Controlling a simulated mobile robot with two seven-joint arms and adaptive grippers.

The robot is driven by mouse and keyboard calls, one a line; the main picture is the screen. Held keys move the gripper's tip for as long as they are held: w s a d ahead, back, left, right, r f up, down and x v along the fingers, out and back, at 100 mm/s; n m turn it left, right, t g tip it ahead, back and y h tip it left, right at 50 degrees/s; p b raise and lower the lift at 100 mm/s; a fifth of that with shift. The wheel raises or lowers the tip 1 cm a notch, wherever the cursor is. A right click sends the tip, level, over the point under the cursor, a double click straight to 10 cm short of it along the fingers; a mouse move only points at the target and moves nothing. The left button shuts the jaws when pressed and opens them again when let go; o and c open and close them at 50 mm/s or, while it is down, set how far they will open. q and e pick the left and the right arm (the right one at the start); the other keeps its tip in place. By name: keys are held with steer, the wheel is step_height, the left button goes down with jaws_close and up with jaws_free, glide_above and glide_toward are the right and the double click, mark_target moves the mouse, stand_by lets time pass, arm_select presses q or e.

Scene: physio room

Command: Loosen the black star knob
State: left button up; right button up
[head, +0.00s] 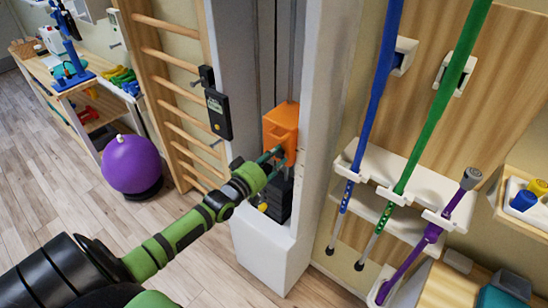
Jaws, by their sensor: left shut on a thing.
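My left arm reaches in from the lower left. Its gripper (275,157) is at the lower front of an orange block (281,120) on the white column. The gripper is shut on the black star knob (281,153), a small dark shape at the block's front; the fingers hide much of it. My right gripper is out of view.
The white column (272,257) holds dark weights (279,196) below the orange block. Wooden wall bars (176,95) and a purple ball (132,163) are left. Blue (376,85), green (443,95) and purple (410,262) poles stand in a white rack at right.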

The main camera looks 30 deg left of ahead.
arm_select(q)
steer(key=n, duration=0.4)
steer(key=shift+a+r+n+b, duration=0.1)
steer(key=shift+r+n+b, duration=0.1)
steer(key=shift+n+b, duration=0.15)
steer(key=n+b, duration=0.1)
steer(key=n, duration=0.3)
steer(key=shift+n, duration=0.25)
steer(key=n+b, duration=0.1)
steer(key=n, duration=0.3)
steer(key=shift+f+n, duration=0.1)
steer(key=shift+n, duration=0.2)
steer(key=shift+n+b, duration=0.6)
steer(key=shift+n, duration=1.3)
steer(key=o, duration=1.1)
steer(key=shift+f, duration=0.1)
steer(key=shift+o, duration=0.2)
